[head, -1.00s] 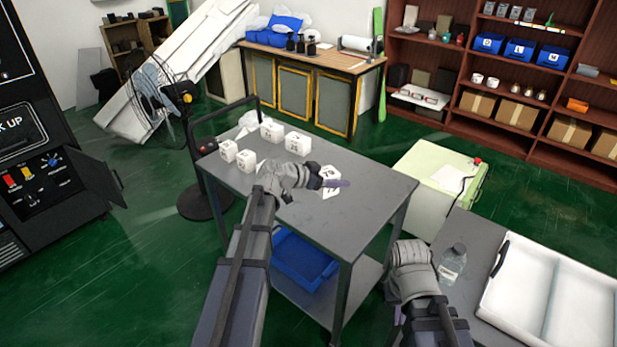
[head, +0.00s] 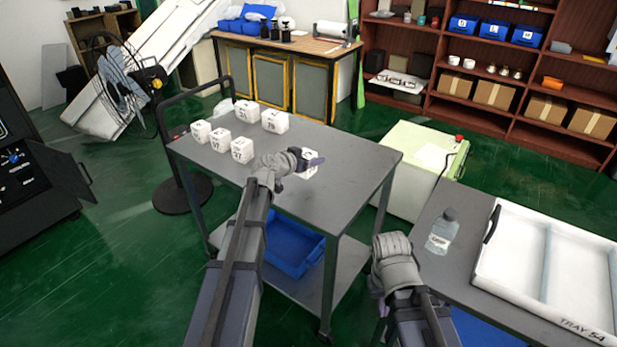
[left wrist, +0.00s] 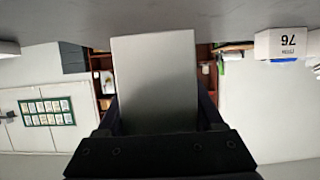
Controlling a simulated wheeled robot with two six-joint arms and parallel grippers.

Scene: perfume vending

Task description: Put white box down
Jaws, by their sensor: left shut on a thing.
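My left gripper (head: 308,163) is shut on a white box (head: 309,171) over the right part of the grey cart top (head: 345,165). The gripper partly covers the box in the head view. In the left wrist view the held box (left wrist: 155,85) fills the space between the fingers, its near face plain and shaded. The table surface lies close to one end of it; I cannot tell whether they touch. My right arm shows at the lower right of the head view, but its fingertips are hidden.
Several numbered white boxes (head: 243,149) stand on the left half of the cart top; one marked 76 (left wrist: 280,44) shows in the left wrist view. The cart top right of the held box is clear. A bottle (head: 441,232) and a white tray (head: 510,255) are on the right table.

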